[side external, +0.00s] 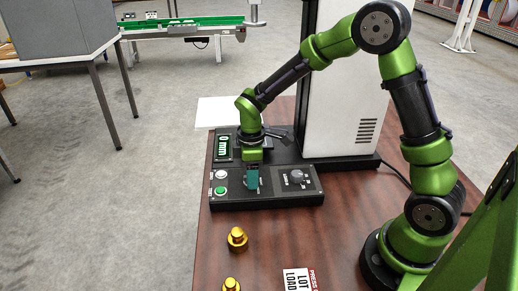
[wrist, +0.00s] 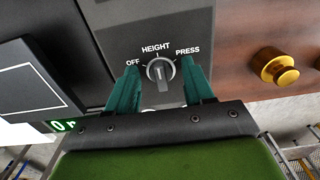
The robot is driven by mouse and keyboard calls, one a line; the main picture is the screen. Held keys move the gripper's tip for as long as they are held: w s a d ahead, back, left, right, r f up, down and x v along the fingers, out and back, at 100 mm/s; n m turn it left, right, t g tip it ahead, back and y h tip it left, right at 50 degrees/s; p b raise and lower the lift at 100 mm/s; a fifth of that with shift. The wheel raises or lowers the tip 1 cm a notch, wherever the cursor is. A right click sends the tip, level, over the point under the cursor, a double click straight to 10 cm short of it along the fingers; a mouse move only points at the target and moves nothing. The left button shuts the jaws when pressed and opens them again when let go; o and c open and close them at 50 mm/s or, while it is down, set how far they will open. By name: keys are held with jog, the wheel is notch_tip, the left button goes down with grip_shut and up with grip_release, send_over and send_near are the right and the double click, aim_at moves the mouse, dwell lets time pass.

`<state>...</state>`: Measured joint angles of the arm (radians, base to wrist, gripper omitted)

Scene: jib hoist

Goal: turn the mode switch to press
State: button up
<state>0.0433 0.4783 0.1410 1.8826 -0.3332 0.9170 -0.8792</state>
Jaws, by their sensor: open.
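The mode switch (wrist: 160,72) is a round grey knob with a raised grip bar, on a dark plate lettered OFF, HEIGHT and PRESS. Its bar stands nearly upright in the wrist view and points at or close to HEIGHT; PRESS is at upper right. My gripper (wrist: 159,76) is open, with one teal finger on each side of the knob and a visible gap to it. I cannot tell how far the fingertips are above the plate.
A white column (side external: 343,90) stands behind. Gold weights (side external: 237,238) (side external: 231,285) and a printed card (side external: 298,280) lie on the wooden table.

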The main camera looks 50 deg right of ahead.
grip_shut()
dwell(0.3)
jog(key=shift+m, duration=0.4)
jog(key=m, duration=0.5)
jog(key=shift+a+m, duration=0.15)
jog(key=shift+m, duration=0.15)
jog(key=m, duration=0.5)
jog(key=shift+a, duration=0.15)
jog(key=shift+m, duration=0.4)
grip_release()
